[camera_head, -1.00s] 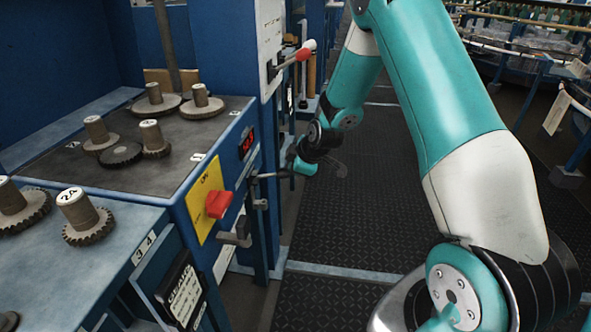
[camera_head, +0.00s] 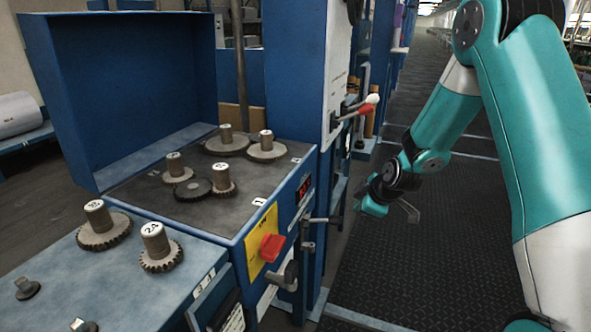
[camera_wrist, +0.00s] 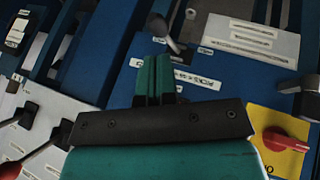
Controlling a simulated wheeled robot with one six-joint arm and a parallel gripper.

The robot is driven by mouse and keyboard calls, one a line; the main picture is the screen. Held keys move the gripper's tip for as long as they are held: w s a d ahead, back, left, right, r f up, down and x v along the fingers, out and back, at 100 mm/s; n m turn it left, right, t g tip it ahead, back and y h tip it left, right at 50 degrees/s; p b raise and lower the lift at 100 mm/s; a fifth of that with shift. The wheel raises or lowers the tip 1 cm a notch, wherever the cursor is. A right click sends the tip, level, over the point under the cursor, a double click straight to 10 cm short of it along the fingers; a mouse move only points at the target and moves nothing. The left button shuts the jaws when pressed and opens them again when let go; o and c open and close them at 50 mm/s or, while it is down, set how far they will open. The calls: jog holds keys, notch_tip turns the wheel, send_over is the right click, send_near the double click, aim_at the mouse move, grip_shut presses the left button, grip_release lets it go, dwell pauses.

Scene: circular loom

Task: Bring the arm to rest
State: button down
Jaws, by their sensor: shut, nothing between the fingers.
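My gripper (camera_head: 372,206) is at the end of the teal and white arm, over the dark floor to the right of the blue machine (camera_head: 289,107). In the wrist view its two teal fingers (camera_wrist: 153,80) lie together, shut with nothing between them. Behind the fingers the wrist view shows the machine's blue front with white labels. The fingers look apart from the machine, though the gap is hard to judge.
A red knob (camera_head: 271,247) on a yellow plate and a grey lever (camera_head: 322,220) stick out from the machine front. Gears stand on the machine top. The dark textured floor (camera_head: 430,265) is clear.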

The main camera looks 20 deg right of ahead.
jog(key=shift+a+r, duration=0.1)
jog(key=s+a+r+m+g+y+p, duration=0.1)
jog(key=s+a+r+p, duration=0.3)
jog(key=a+r, duration=0.45)
jog(key=s+a+r+m+g+y+p, duration=0.1)
jog(key=s+a+r+g+y+p, duration=0.1)
jog(key=s+a+r, duration=0.45)
jog(key=s+a+r+m+g+p, duration=0.1)
jog(key=s+a+r+g+p, duration=0.1)
jog(key=s+a+r, duration=0.2)
jog(key=s+a+r+m+g+p, duration=0.1)
jog(key=s+a+r, duration=0.3)
jog(key=s+r, duration=0.6)
jog(key=s+p, duration=0.1)
jog(key=s, duration=0.4)
jog(key=shift+s+g, duration=0.15)
jog(key=shift+g, duration=0.25)
jog(key=shift+d+r, duration=0.1)
